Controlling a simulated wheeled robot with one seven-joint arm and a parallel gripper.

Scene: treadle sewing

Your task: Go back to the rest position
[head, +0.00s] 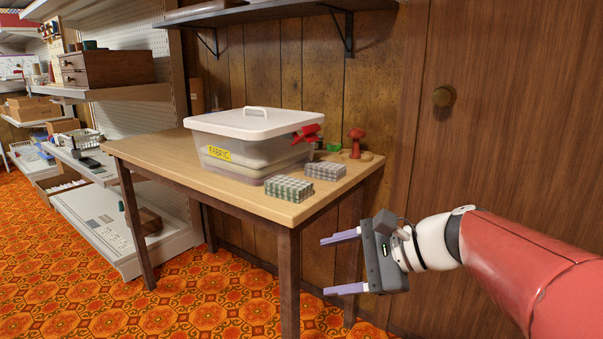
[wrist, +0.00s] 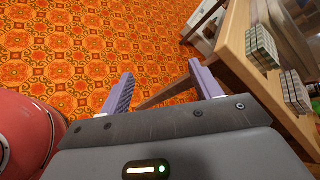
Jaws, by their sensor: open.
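My gripper (head: 343,264) is open and empty, with its two purple fingers spread apart. In the head view it is in the air in front of the table's (head: 296,212) right end, at about the height of the table's legs. In the wrist view the fingers (wrist: 160,90) have patterned orange carpet behind them and nothing between them. My red and white arm reaches in from the right of the head view.
A lidded clear bin (head: 250,150) labelled FABRIC stands on the table, beside two fabric stacks (head: 288,188) (head: 325,171) and a red mushroom-shaped item (head: 356,142). A wooden door (head: 500,110) is behind my arm. Shelving (head: 110,235) stands left. The carpet (head: 215,300) in front is clear.

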